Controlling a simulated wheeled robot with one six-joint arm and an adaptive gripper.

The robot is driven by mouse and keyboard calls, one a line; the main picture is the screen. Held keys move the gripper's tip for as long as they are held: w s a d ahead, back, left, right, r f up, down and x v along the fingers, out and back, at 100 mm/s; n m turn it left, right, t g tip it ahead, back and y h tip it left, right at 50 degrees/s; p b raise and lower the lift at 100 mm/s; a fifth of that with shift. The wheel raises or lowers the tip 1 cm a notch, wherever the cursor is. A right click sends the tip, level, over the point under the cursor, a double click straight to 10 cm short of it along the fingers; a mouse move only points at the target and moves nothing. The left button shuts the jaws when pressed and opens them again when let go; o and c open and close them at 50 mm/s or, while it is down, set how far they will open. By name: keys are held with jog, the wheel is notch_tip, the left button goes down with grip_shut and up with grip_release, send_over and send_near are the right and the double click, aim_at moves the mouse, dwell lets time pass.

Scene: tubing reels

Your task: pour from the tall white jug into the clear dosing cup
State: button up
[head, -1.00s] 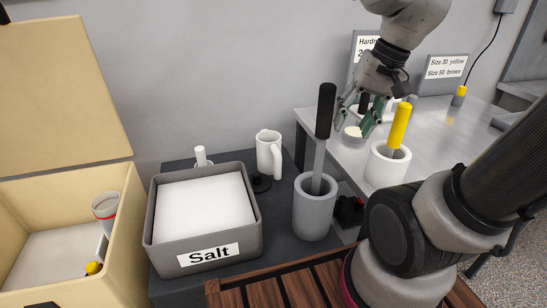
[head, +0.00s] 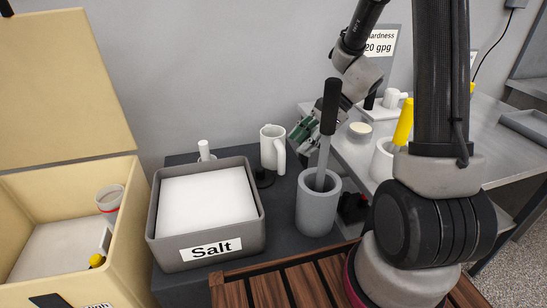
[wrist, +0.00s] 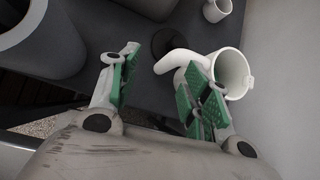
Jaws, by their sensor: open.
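The tall white jug (head: 272,148) stands upright on the dark bench top by the wall, its handle toward the right. My gripper (head: 303,131) is open and empty, just right of the jug in the head view. In the wrist view the jug (wrist: 234,72) lies beyond the right finger, which hides part of it. Its handle (wrist: 175,62) shows beyond the gap between the open fingers (wrist: 160,75); I cannot tell whether they touch it. A clear cup with a red band (head: 109,198), apparently the dosing cup, stands inside the cream box at left.
A grey bin labelled Salt (head: 256,232) stands left of the jug. A grey cylinder (head: 316,212) holding a black-handled tool (head: 330,105) stands close to my gripper. A white pot with a yellow-handled tool (head: 404,120) and a small bowl (head: 360,130) are on the metal table.

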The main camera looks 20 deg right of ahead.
aim_at(281, 167)
jog(key=w+a+f+m, duration=0.1)
jog(key=a+f, duration=0.1)
jog(key=f, duration=0.1)
jog(key=w+a+f+m, duration=0.1)
jog(key=f, duration=0.3)
jog(key=a+f+m+y, duration=0.1)
jog(key=a+f, duration=0.1)
jog(key=f, duration=0.1)
jog(key=shift+w+a+f, duration=0.3)
jog(key=shift+w+f, duration=0.05)
jog(key=shift+w, duration=0.05)
jog(key=shift+c, duration=0.5)
grip_shut()
